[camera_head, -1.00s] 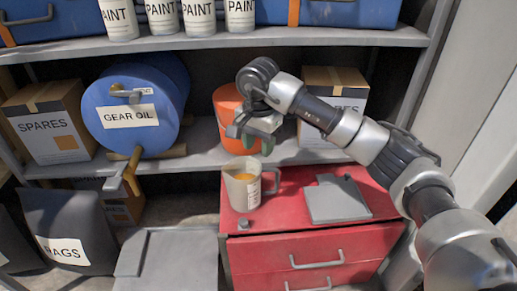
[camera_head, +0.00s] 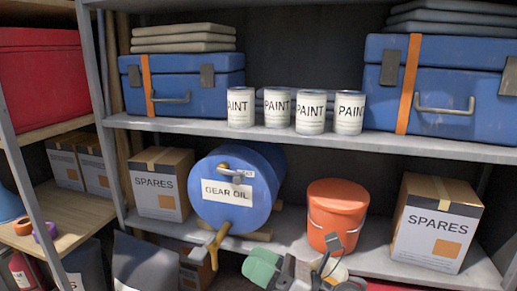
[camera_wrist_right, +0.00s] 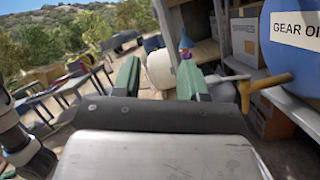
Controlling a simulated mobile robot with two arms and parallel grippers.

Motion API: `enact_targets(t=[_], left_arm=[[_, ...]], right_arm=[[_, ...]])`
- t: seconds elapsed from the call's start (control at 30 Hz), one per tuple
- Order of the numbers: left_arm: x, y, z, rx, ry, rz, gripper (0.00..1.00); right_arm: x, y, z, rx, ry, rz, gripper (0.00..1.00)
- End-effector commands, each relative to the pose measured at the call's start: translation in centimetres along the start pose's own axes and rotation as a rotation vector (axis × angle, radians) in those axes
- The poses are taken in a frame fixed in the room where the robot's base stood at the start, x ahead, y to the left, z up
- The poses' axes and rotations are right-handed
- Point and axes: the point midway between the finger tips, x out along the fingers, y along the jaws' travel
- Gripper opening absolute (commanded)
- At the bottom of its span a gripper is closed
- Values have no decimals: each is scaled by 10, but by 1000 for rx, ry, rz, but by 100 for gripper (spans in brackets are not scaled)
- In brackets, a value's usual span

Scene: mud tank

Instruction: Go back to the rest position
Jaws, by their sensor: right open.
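My right gripper (camera_head: 262,268) is at the bottom edge of the head view, in front of and below the lower shelf. It sits between the blue gear oil drum (camera_head: 235,188) and the orange bucket (camera_head: 337,214). Its green fingers stand apart in the right wrist view (camera_wrist_right: 160,80), and nothing is held between them. A pale rounded thing shows beyond the fingers there, clear of them. The rest of my right arm is mostly cut off by the bottom edge. My left gripper is in neither view.
The drum's tap (camera_head: 217,240) juts forward close to my right gripper. Spares boxes (camera_head: 432,225) and the bucket fill the lower shelf. Paint cans (camera_head: 310,112) and blue cases (camera_head: 445,92) stand on the upper shelf (camera_head: 200,130). A wooden side shelf (camera_head: 75,215) is at left.

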Motion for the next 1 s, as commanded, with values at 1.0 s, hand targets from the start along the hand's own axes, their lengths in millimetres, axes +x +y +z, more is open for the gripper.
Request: enact_targets(t=[1.0], left_arm=[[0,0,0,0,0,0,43]], right_arm=[[-343,62,-201,-1907,1784,1540,43]])
